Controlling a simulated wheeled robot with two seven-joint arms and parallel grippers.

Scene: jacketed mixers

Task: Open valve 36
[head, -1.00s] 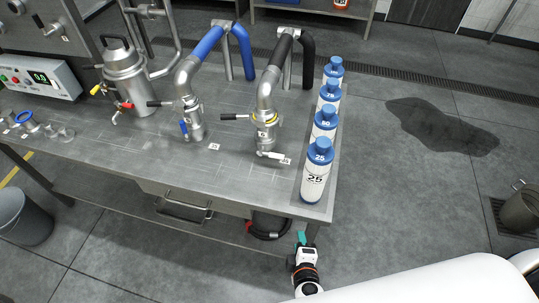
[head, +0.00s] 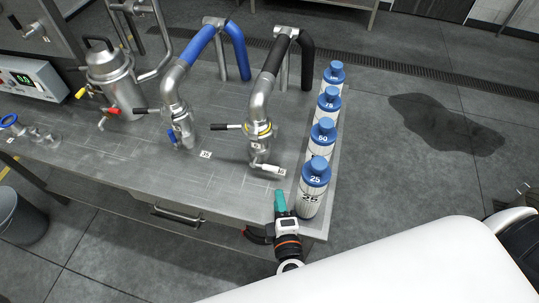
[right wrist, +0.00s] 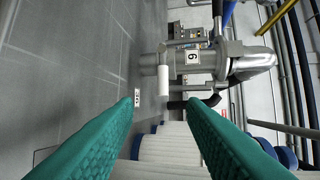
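A steel pipe fitting (head: 258,140) with a black hose above stands near the table's right end. A short white-handled lever (head: 267,167) sticks out low on its front, beside a small table label (head: 282,170) too small to read surely. In the right wrist view the white lever handle (right wrist: 163,80) lies ahead, under a tag (right wrist: 192,57) showing a sideways digit like 6 or 9. My right gripper (head: 280,196) has teal fingers and is at the table's front edge, short of the lever. In the wrist view the fingers (right wrist: 160,103) are apart and empty. My left gripper is not visible.
White bottles with blue caps, the nearest marked 25 (head: 314,187), stand in a row right of the fitting, close to my right gripper. A similar blue-hosed fitting (head: 180,125) stands left, with its own label (head: 206,154). Bare table (head: 225,185) lies in front.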

